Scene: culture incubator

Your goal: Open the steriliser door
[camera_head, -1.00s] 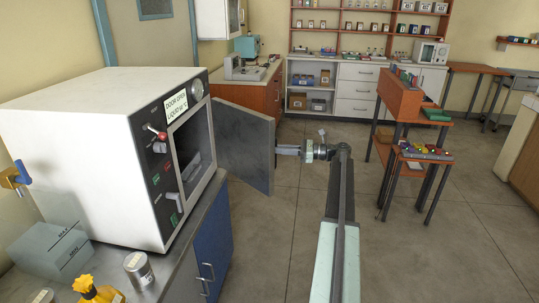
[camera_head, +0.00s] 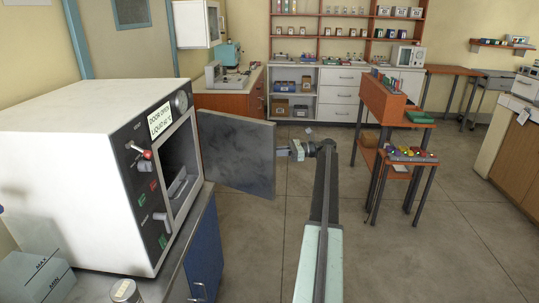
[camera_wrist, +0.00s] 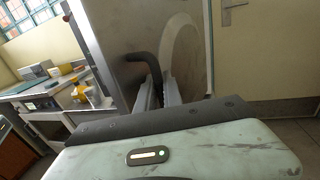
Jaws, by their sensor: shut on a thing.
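The steriliser (camera_head: 65,170) is a white box with a dark front panel, on a bench at the left in the head view. Its grey door (camera_head: 237,155) is swung wide open, hinged at the far side of the dark chamber opening. My gripper (camera_head: 283,152) is at the door's free edge. In the wrist view, the fingers of my gripper (camera_wrist: 158,92) are closed around a dark bent handle (camera_wrist: 145,62) on the door face (camera_wrist: 185,35). The fingertips are partly hidden behind the handle and the wrist housing.
An orange stand (camera_head: 395,105) with small coloured items is right of my arm. Open floor (camera_head: 440,250) lies at the right.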

